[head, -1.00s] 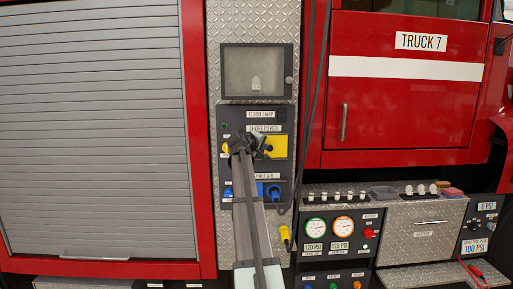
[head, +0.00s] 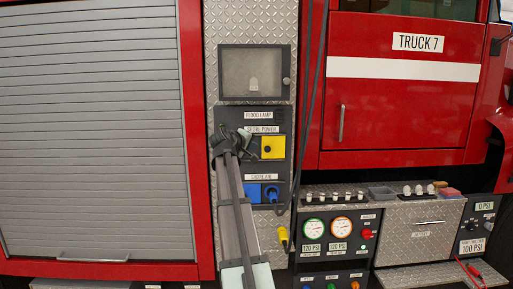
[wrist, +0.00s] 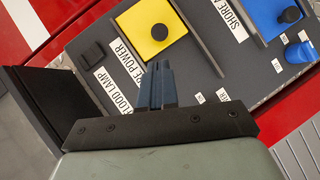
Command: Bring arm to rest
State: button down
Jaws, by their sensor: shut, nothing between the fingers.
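My gripper (head: 232,138) is in front of the dark control panel on the truck's side, at the panel's left part in the head view. In the wrist view my gripper (wrist: 162,68) has its two fingers together with nothing between them. It points toward the panel, near the "FLOOD LAMP" label (wrist: 115,100). My arm comes up from the bottom of the head view and hides part of the panel's left side. Whether the fingers touch the panel, I cannot tell.
A yellow socket plate (head: 273,147) and a blue plate (head: 253,193) with a blue plug (head: 271,193) are on the panel. A yellow connector (head: 282,236) hangs lower right. A windowed box (head: 254,72) is above. A gauge panel (head: 335,236) lies right.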

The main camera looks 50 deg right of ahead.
jog(key=shift+s+a+r, duration=0.15)
jog(key=shift+a+r, duration=0.05)
jog(key=shift+a, duration=0.45)
